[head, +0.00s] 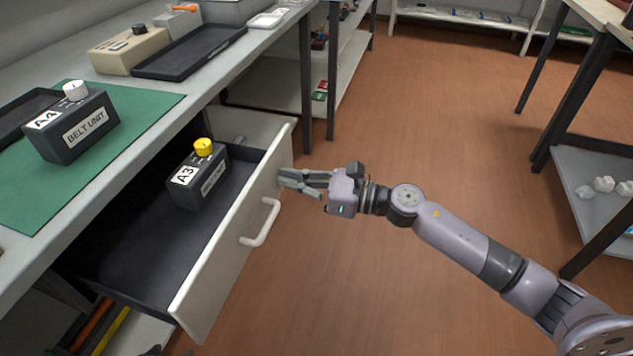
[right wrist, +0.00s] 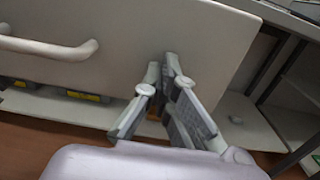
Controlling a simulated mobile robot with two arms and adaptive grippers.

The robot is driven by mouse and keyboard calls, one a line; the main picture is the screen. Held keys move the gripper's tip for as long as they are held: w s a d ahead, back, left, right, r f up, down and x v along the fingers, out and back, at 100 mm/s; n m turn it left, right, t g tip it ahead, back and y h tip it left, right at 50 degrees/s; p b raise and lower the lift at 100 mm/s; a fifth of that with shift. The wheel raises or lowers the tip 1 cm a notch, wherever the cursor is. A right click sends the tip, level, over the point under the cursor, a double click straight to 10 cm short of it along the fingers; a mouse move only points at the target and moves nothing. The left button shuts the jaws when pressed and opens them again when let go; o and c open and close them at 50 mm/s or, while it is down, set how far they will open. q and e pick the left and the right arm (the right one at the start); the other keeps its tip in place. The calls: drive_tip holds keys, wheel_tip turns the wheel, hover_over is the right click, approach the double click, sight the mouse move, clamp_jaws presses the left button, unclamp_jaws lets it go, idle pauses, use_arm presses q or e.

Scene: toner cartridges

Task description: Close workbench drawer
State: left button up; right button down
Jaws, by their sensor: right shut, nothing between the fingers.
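The workbench drawer (head: 225,235) is pulled out from under the bench, with its pale front panel and bar handle (head: 262,222) facing right. A dark unit marked A3 (head: 199,179) with a yellow knob stands inside it. My right gripper (head: 283,181) is shut and empty, its fingertips at the front panel near its far end, beyond the handle. In the right wrist view the fingertips (right wrist: 168,70) are together close against the panel (right wrist: 190,25), with the handle (right wrist: 50,47) to the left. I cannot tell whether they touch. My left gripper is not in view.
On the bench top are a green mat (head: 150,101) with a belt unit marked A4 (head: 80,133), a black tray (head: 190,51) and a beige box (head: 130,49). Bench legs and a low shelf stand beyond the drawer. The brown floor (head: 430,110) right of the drawer is clear.

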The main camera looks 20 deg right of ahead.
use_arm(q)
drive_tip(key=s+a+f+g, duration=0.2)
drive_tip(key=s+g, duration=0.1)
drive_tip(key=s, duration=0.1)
use_arm(e)
approach(220, 165)
drive_tip(key=shift+p+x, duration=0.35)
drive_tip(key=shift+x, duration=0.6)
drive_tip(key=x, duration=0.4)
drive_tip(key=shift+w+a+f, duration=0.1)
drive_tip(key=b+x, duration=0.1)
drive_tip(key=x, duration=0.6)
drive_tip(key=shift+w+a+f+b, duration=0.1)
drive_tip(key=shift+w+a+b, duration=0.15)
drive_tip(key=shift+a+b, duration=0.1)
drive_tip(key=shift+w+a, duration=0.1)
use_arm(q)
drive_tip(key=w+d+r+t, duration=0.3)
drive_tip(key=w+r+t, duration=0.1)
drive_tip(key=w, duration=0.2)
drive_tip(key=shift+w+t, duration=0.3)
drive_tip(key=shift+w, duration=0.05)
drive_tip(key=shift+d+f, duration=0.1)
use_arm(e)
drive_tip(key=shift+r, duration=0.3)
